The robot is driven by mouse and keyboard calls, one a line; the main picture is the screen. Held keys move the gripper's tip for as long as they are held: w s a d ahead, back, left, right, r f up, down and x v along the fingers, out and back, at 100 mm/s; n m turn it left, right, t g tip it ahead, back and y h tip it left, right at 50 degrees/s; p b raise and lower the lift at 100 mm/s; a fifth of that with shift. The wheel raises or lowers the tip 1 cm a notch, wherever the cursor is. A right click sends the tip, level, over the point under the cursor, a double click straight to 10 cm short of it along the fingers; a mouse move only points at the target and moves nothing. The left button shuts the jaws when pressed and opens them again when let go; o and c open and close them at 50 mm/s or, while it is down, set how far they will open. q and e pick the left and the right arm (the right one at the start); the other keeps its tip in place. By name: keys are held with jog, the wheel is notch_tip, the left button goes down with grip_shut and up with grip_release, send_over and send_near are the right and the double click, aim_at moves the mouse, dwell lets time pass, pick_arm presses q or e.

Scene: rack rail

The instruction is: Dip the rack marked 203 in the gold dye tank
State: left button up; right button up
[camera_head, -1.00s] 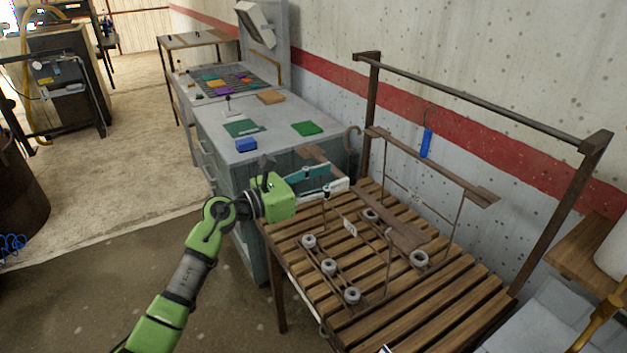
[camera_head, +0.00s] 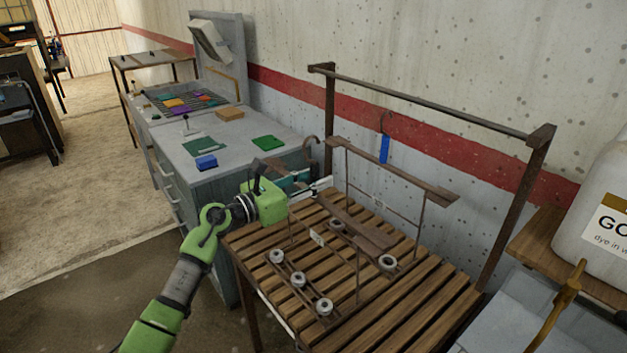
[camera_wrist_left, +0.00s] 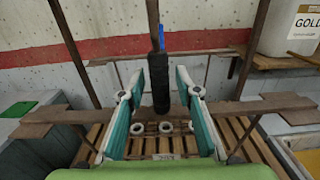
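On a slatted table (camera_head: 410,310) stand two brown racks. The front rack's top plank (camera_head: 360,225) carries an upright hook with a black sleeve (camera_wrist_left: 160,85); its base holds white rings (camera_head: 299,280), and its small label (camera_head: 317,238) is unreadable. The rear rack (camera_head: 400,174) has a blue-sleeved hook (camera_head: 385,149). My left gripper (camera_head: 318,183) is at the front rack's hook. In the left wrist view its teal fingers (camera_wrist_left: 158,90) are open on both sides of the black sleeve, with gaps visible. A white jug (camera_head: 603,220) reads "GO"; the wrist view shows "GOLD". My right gripper is out of view.
A metal rail (camera_head: 430,100) on posts stands behind the racks. A grey bench (camera_head: 230,140) with coloured pieces is at the left. A grey surface (camera_head: 510,315) with a brass fitting (camera_head: 560,300) is at lower right; I cannot tell if it is a tank.

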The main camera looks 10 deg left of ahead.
aim_at(312, 164)
pick_arm(q)
grip_shut()
jog(key=shift+r+p, duration=0.55)
jog(key=shift+r, duration=0.25)
jog(key=shift+r+p, duration=0.7)
jog(key=shift+r, duration=0.3)
jog(key=shift+a, duration=0.1)
jog(key=shift+s+a+f, duration=0.1)
jog(key=shift+s+a, duration=0.05)
jog(key=shift+s, duration=0.05)
jog(key=v, duration=0.8)
jog(key=shift+s, duration=0.2)
jog(key=shift+a, duration=0.1)
